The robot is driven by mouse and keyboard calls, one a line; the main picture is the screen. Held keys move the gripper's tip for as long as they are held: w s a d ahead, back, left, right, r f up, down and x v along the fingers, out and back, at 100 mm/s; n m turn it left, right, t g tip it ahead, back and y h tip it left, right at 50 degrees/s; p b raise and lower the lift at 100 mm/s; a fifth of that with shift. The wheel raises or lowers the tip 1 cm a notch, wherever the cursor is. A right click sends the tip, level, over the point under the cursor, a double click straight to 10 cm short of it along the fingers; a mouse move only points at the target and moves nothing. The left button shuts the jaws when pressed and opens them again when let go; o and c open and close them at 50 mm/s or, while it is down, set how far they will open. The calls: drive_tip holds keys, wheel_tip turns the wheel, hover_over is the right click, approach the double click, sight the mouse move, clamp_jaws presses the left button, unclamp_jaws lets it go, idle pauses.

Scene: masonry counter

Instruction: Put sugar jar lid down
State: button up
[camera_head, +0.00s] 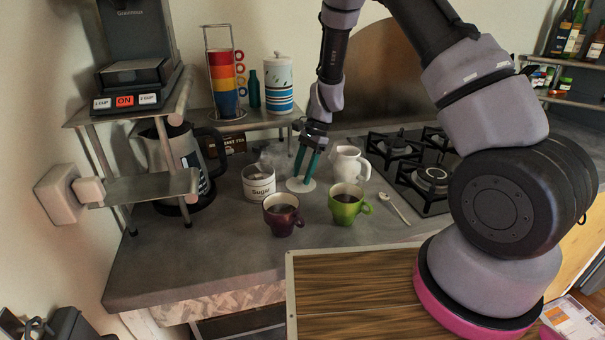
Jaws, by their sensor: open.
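The sugar jar (259,186) is a white pot marked "Sugar". It stands on the grey counter, and its top looks uncovered. The lid (301,185) is a pale disc on the counter just right of the jar, below my gripper. My gripper (305,174) points down with its green fingers apart, and the fingertips are close over the lid. Whether the fingers touch the lid or its knob is too small to tell. The fingers hide part of the lid.
A dark red mug (281,219) and a green mug (346,207) stand in front, both with dark drink. A white pitcher (349,166) stands right of my gripper. A spoon (395,208) lies near the gas hob (422,172). A kettle (180,165) stands left, and a metal shelf (250,121) behind.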

drive_tip(key=d+r+n+t, duration=0.1)
drive_tip(key=d+r, duration=0.3)
drive_tip(key=r, duration=0.6)
drive_tip(key=d+r+t, duration=0.1)
drive_tip(key=d+r, duration=0.2)
drive_tip(key=r, duration=0.8)
drive_tip(key=s+d+r+n+t+h, duration=0.1)
drive_tip(key=s+d+r+n+t, duration=0.2)
drive_tip(key=s+d+r, duration=0.3)
drive_tip(key=s+d+r+n+t, duration=0.3)
drive_tip(key=s+d+r, duration=0.3)
drive_tip(key=s+r, duration=0.5)
drive_tip(key=s+t, duration=0.1)
drive_tip(key=s, duration=0.3)
drive_tip(key=shift+r+t+h, duration=0.2)
drive_tip(key=shift+t+h, duration=0.2)
